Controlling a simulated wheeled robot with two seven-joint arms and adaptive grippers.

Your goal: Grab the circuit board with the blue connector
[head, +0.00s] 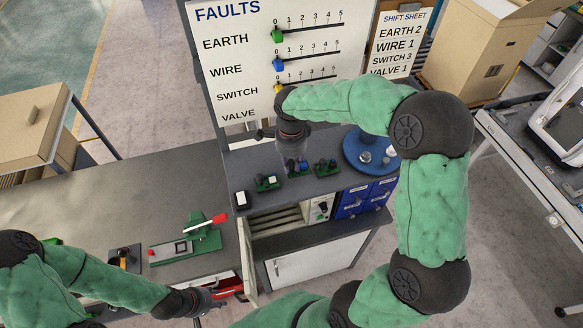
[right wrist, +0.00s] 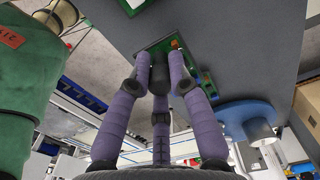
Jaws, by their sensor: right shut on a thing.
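The circuit board with the blue connector (head: 292,165) is on the grey shelf top, partly covered by my right gripper (head: 296,160). The gripper comes down from above and its fingers are shut on the board. In the right wrist view my right gripper's purple fingers (right wrist: 158,75) close together in front of a green board (right wrist: 165,45); the fingers hide much of it, and the blue connector cannot be made out there. My left gripper (head: 207,300) is low at the left, near a red drawer; its fingers are too small to read.
Another green board (head: 267,182) lies left of the held one and a third (head: 326,168) lies right. A blue round stand (head: 370,150) is further right. A white box (head: 241,200) stands at the shelf's left. A fault board (head: 235,70) rises behind. The left bench (head: 140,185) has free room.

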